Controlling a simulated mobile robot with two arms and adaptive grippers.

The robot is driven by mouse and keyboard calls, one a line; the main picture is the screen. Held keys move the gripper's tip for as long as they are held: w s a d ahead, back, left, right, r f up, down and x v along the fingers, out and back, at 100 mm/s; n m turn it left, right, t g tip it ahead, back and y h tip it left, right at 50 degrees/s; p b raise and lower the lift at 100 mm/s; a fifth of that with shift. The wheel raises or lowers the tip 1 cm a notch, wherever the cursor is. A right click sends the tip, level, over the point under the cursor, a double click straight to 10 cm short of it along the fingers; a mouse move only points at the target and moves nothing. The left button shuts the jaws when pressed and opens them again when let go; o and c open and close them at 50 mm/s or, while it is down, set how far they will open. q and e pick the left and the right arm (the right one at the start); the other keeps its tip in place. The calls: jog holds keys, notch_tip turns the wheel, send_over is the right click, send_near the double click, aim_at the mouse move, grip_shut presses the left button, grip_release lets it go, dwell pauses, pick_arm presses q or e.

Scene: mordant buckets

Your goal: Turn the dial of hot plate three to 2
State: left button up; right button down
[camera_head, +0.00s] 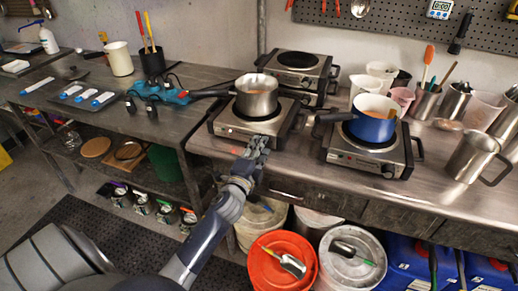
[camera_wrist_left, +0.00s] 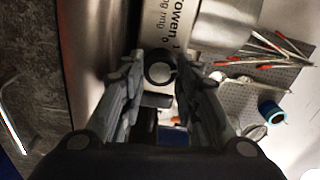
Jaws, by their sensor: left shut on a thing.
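My left gripper (camera_head: 257,145) reaches the front of a steel hot plate (camera_head: 228,122), and a steel saucepan (camera_head: 257,95) stands on that plate. In the left wrist view the two fingers (camera_wrist_left: 159,62) are shut on a round dark dial (camera_wrist_left: 159,74) with a pale ring. The front panel (camera_wrist_left: 160,28) beside it carries printed lettering. The fingers hide the dial in the head view. I cannot read the plate's number or the dial's setting. My right gripper is not in view.
A second hot plate (camera_head: 370,158) with a blue pot (camera_head: 372,120) stands to the right. Another empty hot plate (camera_head: 297,70) is behind. Saucepan handles stick out to the left. Below the bench stand an orange bucket (camera_head: 265,268) and a white-lidded bucket (camera_head: 345,268).

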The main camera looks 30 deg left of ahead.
pick_arm(q)
jog(key=o, duration=1.1)
jog(key=shift+c, duration=0.2)
jog(key=shift+s+d+f, duration=0.1)
jog(key=shift+s+d, duration=0.05)
jog(key=shift+s, duration=0.25)
jog(key=v, duration=0.7)
jog(key=s+d+f+n+g+h, duration=0.1)
jog(key=s+d+f+n+g, duration=0.2)
jog(key=f, duration=0.9)
jog(key=s+d+f+n+g+h, duration=0.15)
jog(key=s+f, duration=0.35)
jog(key=f, duration=0.7)
jog(key=s+d+f+n+g+h, duration=0.1)
jog(key=s+d+f+n+g, duration=0.25)
jog(key=f, duration=0.95)
jog(key=s+d+f+n+g, duration=0.1)
jog(key=s+f+g, duration=0.1)
jog(key=s+f, duration=0.4)
jog(key=s+d+f+n+g, duration=0.1)
jog(key=s+f+g, duration=0.2)
jog(key=s, duration=1.3)
jog(key=s+d+f+n+g, duration=0.1)
jog(key=s+f+g, duration=0.2)
jog(key=s+f, duration=0.5)
jog(key=s+h, duration=0.1)
jog(key=s, duration=0.2)
jog(key=shift+d+f+n, duration=0.3)
jog(key=shift+d+f, duration=0.05)
jog(key=shift+f, duration=0.05)
